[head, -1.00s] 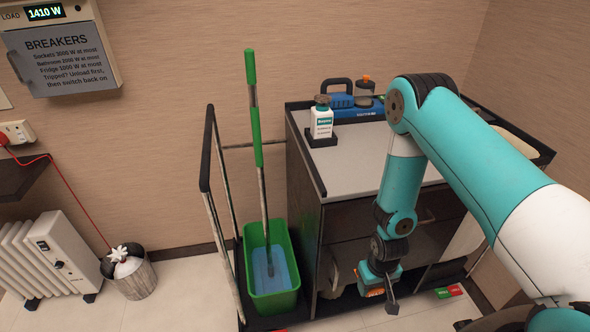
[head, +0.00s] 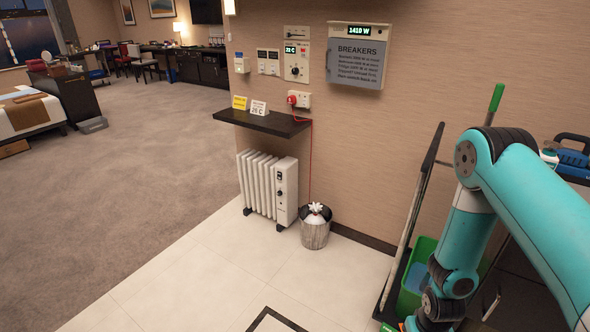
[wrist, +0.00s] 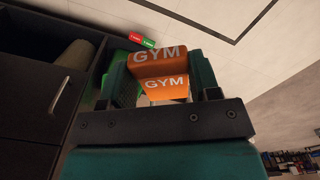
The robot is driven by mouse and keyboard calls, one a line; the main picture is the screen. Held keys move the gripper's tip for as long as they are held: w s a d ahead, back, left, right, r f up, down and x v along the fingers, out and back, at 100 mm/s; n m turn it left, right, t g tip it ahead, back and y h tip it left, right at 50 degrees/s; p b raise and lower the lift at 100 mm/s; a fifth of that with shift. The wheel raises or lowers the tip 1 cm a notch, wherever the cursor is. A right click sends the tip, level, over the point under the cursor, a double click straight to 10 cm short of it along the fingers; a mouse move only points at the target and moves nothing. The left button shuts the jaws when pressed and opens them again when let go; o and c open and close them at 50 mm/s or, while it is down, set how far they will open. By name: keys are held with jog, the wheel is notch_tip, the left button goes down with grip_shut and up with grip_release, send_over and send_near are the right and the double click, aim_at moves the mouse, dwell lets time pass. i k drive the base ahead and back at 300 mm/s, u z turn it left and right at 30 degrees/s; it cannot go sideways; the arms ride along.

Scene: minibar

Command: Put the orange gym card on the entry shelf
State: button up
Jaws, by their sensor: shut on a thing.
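The orange gym card (wrist: 165,84), marked "GYM" in white, is between the fingers of my gripper (wrist: 163,88) in the wrist view. My gripper is shut on it. In the head view the gripper end is at the bottom edge, below my wrist, and the card is not clearly visible there. The entry shelf (head: 262,124) is a dark wall shelf left of my arm, well apart from the gripper.
A white radiator (head: 268,187) and a small bin (head: 315,228) stand under and beside the shelf. A red cord hangs from the socket (head: 299,99). A cart with a green bucket (head: 416,277) and mop is close to my arm. The tiled floor (head: 200,275) is clear.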

aim_at(275, 123)
jog(key=u, duration=0.7)
jog(key=i, duration=1)
jog(key=u, duration=1.05)
jog(key=i, duration=1.7)
jog(key=z, duration=0.45)
jog(key=i, duration=1.1)
jog(key=z, duration=0.7)
